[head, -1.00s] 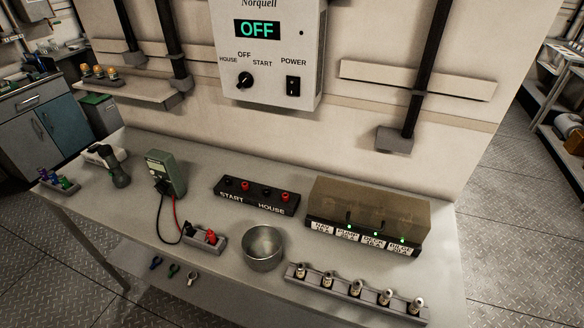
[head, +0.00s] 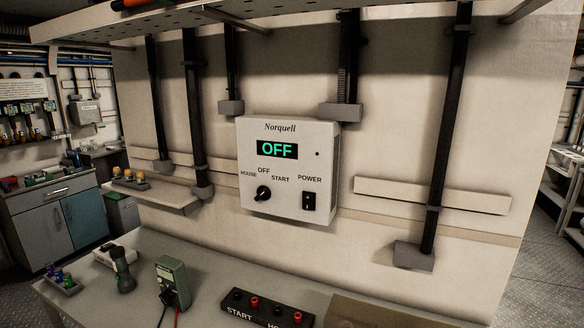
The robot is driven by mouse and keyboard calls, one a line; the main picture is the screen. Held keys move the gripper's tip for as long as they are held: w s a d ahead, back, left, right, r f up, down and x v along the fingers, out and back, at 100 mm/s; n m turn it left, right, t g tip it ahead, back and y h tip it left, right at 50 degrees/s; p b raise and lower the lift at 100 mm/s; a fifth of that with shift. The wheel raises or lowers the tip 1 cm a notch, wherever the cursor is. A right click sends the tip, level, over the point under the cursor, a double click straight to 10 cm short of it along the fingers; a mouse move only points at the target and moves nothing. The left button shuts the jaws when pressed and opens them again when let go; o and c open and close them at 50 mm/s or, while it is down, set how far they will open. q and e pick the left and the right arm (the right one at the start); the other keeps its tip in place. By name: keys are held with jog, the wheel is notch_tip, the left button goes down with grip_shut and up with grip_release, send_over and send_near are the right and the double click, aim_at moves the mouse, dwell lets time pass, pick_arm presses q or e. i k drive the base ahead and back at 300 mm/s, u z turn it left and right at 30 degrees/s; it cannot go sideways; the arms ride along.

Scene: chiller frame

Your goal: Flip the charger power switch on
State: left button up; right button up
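The charger (head: 287,168) is a white box marked Norquell, fixed to the upright panel in the middle of the head view. Its display (head: 277,150) reads OFF in green. The black power switch (head: 309,201) sits at its lower right under the word POWER. Which way the rocker is tipped is too small to tell. A black selector knob (head: 263,193) is at its lower left, among the labels HOUSE, OFF and START. Neither of my grippers is in view.
Below the panel is a grey bench (head: 215,275) with a green meter (head: 172,282) and a black START terminal block (head: 264,308). A small shelf (head: 160,194) juts out left of the charger. Black vertical conduits flank it. The space before the charger is clear.

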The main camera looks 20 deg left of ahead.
aim_at(308, 200)
jog(key=k, duration=1.35)
jog(key=z, duration=0.7)
jog(key=i, duration=1.2)
jog(key=u, duration=0.2)
